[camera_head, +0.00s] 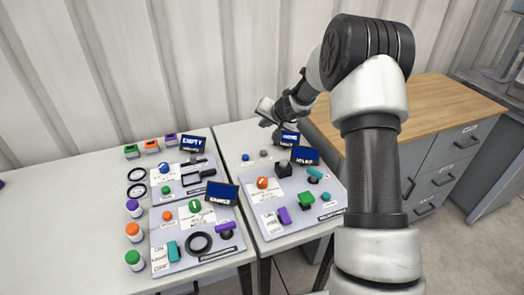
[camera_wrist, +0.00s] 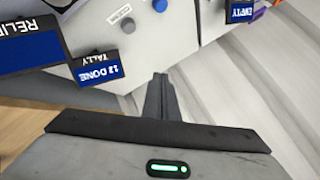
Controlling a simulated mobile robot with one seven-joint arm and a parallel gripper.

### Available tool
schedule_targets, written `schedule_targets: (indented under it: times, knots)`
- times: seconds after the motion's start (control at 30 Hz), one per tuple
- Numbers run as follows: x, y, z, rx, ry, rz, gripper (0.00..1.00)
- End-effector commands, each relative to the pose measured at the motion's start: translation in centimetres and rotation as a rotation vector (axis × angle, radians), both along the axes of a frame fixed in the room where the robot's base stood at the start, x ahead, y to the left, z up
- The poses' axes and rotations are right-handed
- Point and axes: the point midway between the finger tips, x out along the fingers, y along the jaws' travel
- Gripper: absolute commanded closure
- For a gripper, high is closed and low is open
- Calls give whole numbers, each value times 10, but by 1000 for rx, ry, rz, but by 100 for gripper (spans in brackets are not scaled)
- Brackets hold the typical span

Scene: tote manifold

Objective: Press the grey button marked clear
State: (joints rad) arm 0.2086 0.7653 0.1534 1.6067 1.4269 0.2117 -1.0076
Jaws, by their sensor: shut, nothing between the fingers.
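A small grey button (camera_head: 263,153) sits on the right-hand table's back part, beside a blue button (camera_head: 245,157). In the wrist view the grey button (camera_wrist: 128,25) is at the top, left of the blue button (camera_wrist: 160,5); its marking is not readable. A blue display (camera_wrist: 97,67) reading "12 DONE TALLY" stands near it. My gripper (camera_wrist: 160,78) is shut and empty, its fingertips apart from the grey button. In the head view my gripper (camera_head: 266,121) is above the back of the table, near the wall.
Another display (camera_wrist: 28,52) stands left of the tally display in the wrist view. A panel (camera_head: 330,212) with several controls lies in front of the buttons. A wooden-topped cabinet (camera_head: 440,110) is at the right. More panels and coloured jars (camera_head: 133,231) are on the left table.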

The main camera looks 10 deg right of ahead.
Motion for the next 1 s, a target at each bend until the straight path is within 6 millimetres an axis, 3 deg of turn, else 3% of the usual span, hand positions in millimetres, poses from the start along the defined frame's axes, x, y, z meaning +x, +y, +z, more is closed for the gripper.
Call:
schedule_targets:
  times: [0.1, 0.57, 0.77, 1.0]
  knots:
    - [3, -4, -11, 3, 5, -14, 100]
    - [3, -4, -16, 4, 6, -16, 100]
    - [2, -4, -33, 4, 7, -16, 100]
    - [2, -4, -69, 4, 8, -17, 100]
